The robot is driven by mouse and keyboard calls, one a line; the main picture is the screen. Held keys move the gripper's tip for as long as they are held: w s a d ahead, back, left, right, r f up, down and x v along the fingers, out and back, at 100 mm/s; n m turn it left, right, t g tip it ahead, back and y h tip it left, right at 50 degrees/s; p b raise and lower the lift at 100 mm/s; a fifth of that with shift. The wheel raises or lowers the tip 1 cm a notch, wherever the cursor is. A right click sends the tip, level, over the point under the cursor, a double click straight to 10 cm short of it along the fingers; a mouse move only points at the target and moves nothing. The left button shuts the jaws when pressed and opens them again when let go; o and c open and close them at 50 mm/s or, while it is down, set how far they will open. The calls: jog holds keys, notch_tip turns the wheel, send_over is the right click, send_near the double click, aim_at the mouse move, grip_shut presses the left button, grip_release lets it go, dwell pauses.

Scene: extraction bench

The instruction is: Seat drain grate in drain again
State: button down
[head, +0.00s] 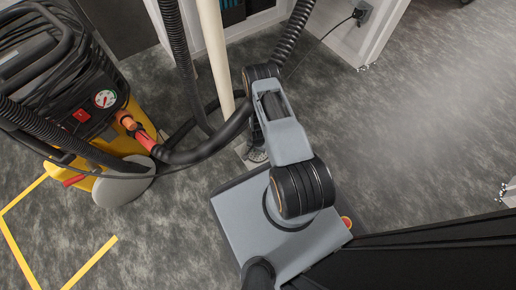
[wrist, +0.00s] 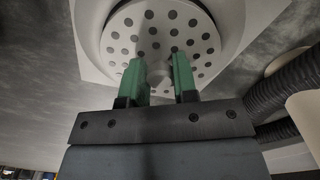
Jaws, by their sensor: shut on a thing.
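The drain grate (wrist: 163,32) is a pale round disc with dark holes and a small central knob. My gripper (wrist: 159,70) has two green fingers shut on that knob. The grate lies within the round rim of the drain (wrist: 234,62), set in a pale square plate. A dark shadow shows between grate and rim on the right; whether the grate rests flush or hangs slightly above, I cannot tell. In the head view the drain plate (head: 242,150) shows partly beside my arm, which hides most of it and my gripper.
A yellow and black extraction machine (head: 95,105) stands at the left, with a black hose (head: 205,150) reaching towards the pale vertical pipe (head: 216,55). Hose and pipe stand close to my arm. A cord runs to a wall socket (head: 362,12). The floor at right is clear.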

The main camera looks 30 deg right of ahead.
jog(key=shift+f, duration=0.5)
jog(key=c, duration=0.8)
grip_release()
notch_tip(320, 180, up, 14)
jog(key=p, duration=0.6)
jog(key=shift+f+p, duration=0.15)
jog(key=shift+p, duration=0.25)
